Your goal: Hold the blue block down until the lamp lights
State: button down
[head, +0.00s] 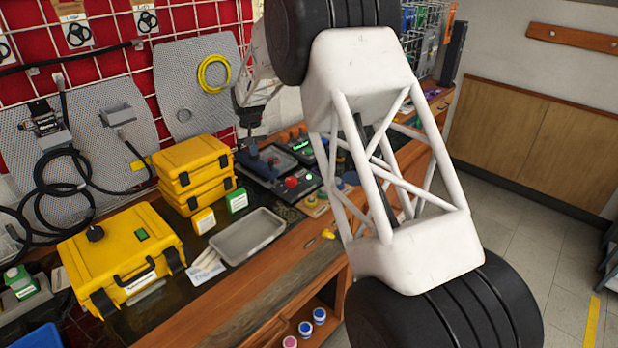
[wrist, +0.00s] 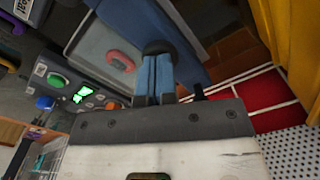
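A dark blue block (head: 264,163) lies on the bench device beneath my gripper (head: 251,150) in the head view. In the wrist view the long blue block (wrist: 178,35) runs diagonally behind my gripper (wrist: 158,55). The two narrow fingers are side by side with no object visible between them. Their tips meet a dark round part on the block; I cannot tell whether they press it. Bright green lit shapes (wrist: 84,94) show on the panel in the wrist view, and a small green light (head: 308,177) shows in the head view. I cannot tell which is the lamp.
A red knob (head: 291,182) is on the device. Stacked yellow cases (head: 193,165) stand just left of it, and a larger yellow case (head: 120,258) is at the front left. A grey tray (head: 247,235) lies in front. A pegboard wall (head: 200,85) stands behind.

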jog(key=shift+r, duration=3.85)
jog(key=shift+d+r, duration=0.1)
jog(key=s+d+r+m, duration=0.1)
jog(key=s+d+r, duration=0.4)
jog(key=s+d, duration=0.35)
jog(key=s+d+r+t, duration=0.1)
jog(key=s+d+r, duration=0.5)
jog(key=s, duration=0.4)
jog(key=s+d+r+m, duration=0.1)
jog(key=s+d+r, duration=0.3)
jog(key=s+d, duration=0.45)
jog(key=s+d+f, duration=0.2)
jog(key=s+d, duration=0.1)
jog(key=s, duration=0.8)
jog(key=s+d+f+t, duration=0.1)
jog(key=s+d, duration=0.3)
jog(key=s, duration=0.7)
jog(key=s+d+f+m, duration=0.1)
jog(key=s+d+f, duration=0.2)
jog(key=s, duration=0.9)
jog(key=shift+d+f+t, duration=0.3)
jog(key=shift+d+f, duration=0.05)
jog(key=shift+d, duration=0.15)
